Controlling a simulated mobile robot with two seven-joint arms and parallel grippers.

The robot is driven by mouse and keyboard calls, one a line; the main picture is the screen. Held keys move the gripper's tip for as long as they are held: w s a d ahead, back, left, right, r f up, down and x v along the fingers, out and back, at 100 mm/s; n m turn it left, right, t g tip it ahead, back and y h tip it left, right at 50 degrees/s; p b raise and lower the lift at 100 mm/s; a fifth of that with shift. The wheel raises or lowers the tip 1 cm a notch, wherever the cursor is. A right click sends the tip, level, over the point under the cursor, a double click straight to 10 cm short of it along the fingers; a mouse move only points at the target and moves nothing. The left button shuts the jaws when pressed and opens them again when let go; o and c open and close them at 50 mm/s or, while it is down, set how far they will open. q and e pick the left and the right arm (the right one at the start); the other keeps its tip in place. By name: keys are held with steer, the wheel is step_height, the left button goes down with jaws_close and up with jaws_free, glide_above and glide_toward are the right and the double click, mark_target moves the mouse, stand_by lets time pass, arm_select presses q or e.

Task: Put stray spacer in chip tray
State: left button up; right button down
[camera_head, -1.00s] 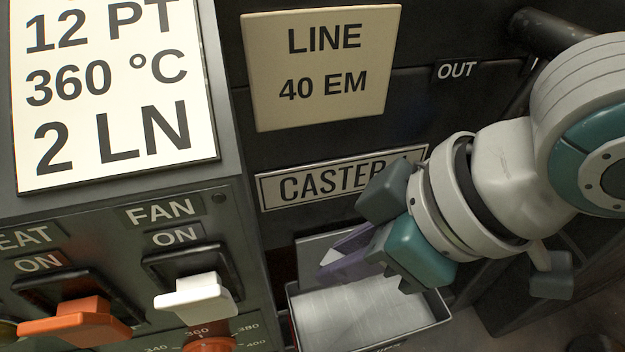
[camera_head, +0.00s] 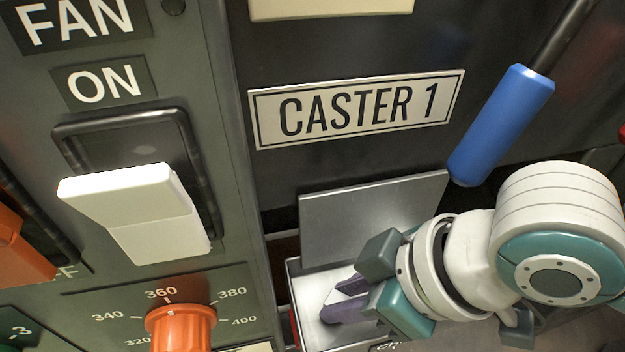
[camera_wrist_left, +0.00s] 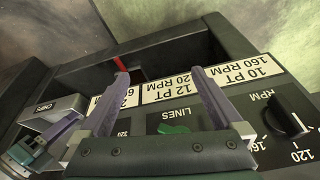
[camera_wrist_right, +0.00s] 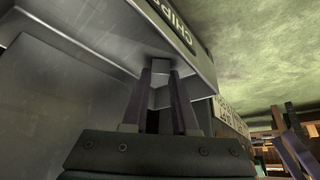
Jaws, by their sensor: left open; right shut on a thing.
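The chip tray (camera_head: 312,290) is an open grey metal box below the CASTER 1 plate in the head view. My right gripper (camera_head: 338,298) is over the tray opening, fingers pointing left, shut on a small grey piece, apparently the spacer (camera_wrist_right: 160,97). The piece is mostly hidden between the fingers, and I cannot tell whether it touches the tray. My left gripper (camera_wrist_left: 163,82) is open and empty above the control panel; it is outside the head view.
A metal plate (camera_head: 370,220) stands behind the tray. A blue handle (camera_head: 502,123) hangs above my right wrist. Left of the tray is a panel with a white FAN switch (camera_head: 140,210) and an orange dial (camera_head: 181,328).

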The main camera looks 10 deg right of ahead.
steer(key=shift+f, duration=0.1)
steer(key=c, duration=0.7)
jaws_free()
